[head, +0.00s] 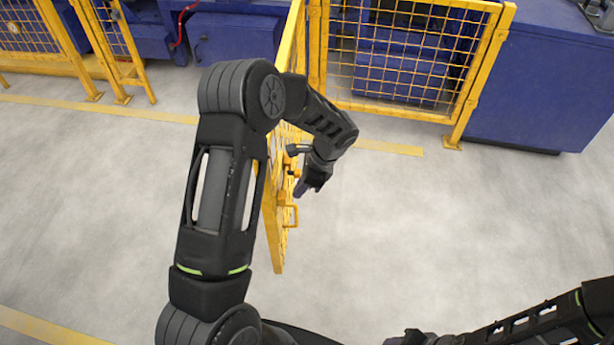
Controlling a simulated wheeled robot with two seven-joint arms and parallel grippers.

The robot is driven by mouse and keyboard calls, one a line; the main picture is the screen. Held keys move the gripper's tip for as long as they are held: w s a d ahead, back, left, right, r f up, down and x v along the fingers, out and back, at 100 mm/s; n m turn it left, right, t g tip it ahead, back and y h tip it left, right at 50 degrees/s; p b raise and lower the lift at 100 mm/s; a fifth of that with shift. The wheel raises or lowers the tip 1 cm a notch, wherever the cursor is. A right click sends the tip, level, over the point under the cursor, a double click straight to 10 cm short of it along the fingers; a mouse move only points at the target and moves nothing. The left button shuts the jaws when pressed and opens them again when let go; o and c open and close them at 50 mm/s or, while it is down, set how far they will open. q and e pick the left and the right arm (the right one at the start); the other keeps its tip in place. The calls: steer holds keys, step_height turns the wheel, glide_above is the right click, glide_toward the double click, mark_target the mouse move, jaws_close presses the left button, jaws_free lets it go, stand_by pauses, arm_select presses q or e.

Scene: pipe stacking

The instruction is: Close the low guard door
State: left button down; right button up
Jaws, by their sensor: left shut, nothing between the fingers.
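The low guard door (273,222) is a yellow mesh panel. It stands open, swung out from the fence line toward me, seen nearly edge-on. A yellow handle (291,215) and a latch fitting (291,160) sit on its right face. My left arm reaches across in front of the door and hides much of it. My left gripper (303,188) is shut and empty, at the door's right side beside the latch and just above the handle. I cannot tell whether it touches the door. Part of my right gripper (408,338) shows at the bottom edge; its fingers are not clear.
A fixed yellow mesh fence panel (408,112) stands right of the door, with more fence (112,45) at the left. Blue machines (540,90) stand behind the fence. A yellow floor line (390,148) runs along it. The grey floor right of the door is clear.

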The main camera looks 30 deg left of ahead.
mark_target(277, 199)
arm_select(q)
steer(key=shift+s+a+f+p, duration=0.1)
steer(key=shift+s+a+p, duration=0.25)
steer(key=shift+a, duration=0.6)
steer(key=shift+s+a+f+p, duration=0.15)
steer(key=shift+s+a, duration=0.35)
steer(key=shift+a, duration=0.4)
steer(key=shift+s+a+r, duration=0.1)
steer(key=shift+a+r, duration=0.05)
